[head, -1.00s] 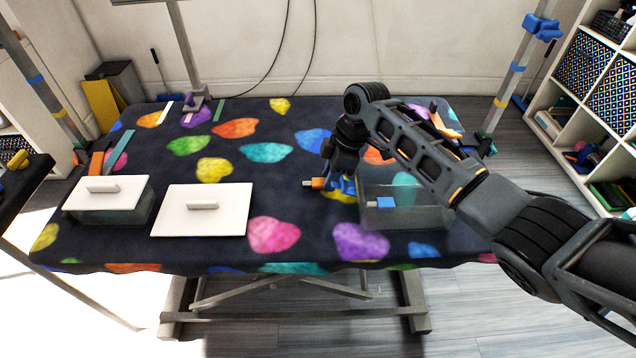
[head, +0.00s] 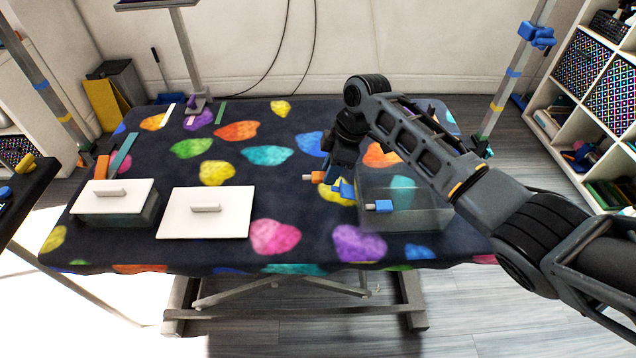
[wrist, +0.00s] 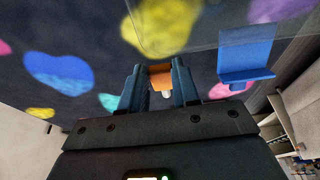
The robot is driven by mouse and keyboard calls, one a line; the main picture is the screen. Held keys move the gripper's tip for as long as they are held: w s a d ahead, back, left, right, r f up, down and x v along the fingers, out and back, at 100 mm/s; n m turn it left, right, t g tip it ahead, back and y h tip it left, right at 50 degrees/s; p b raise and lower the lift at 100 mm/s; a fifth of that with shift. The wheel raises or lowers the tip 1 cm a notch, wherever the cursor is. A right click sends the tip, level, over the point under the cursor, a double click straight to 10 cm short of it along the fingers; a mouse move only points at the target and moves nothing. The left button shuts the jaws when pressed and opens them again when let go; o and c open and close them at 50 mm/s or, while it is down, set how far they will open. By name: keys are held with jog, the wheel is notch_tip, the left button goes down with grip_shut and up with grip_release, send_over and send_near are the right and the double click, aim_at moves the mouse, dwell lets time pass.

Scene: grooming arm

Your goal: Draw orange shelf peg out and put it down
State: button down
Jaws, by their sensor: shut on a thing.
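The orange shelf peg (head: 318,177) is between the fingers of my gripper (head: 338,172), at the left end of the clear bin (head: 440,218). Its pale tip points left in the head view. In the wrist view, the orange peg (wrist: 160,78) shows between both fingertips of my gripper (wrist: 158,74), which is shut on it. A blue piece (head: 344,189) is close beside the gripper at the bin's left end; I cannot tell whether they touch. A blue peg (head: 380,206) with a pale tip shows at the bin's front.
A white lid (head: 206,222) lies on the patterned tabletop left of the bin. A lidded clear box (head: 115,208) stands farther left. The tabletop between lid and bin is free. A post (head: 180,50) rises at the back edge. White shelves (head: 590,130) stand at the right.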

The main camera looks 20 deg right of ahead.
jog(key=shift+r+p, duration=1)
jog(key=shift+r, duration=0.35)
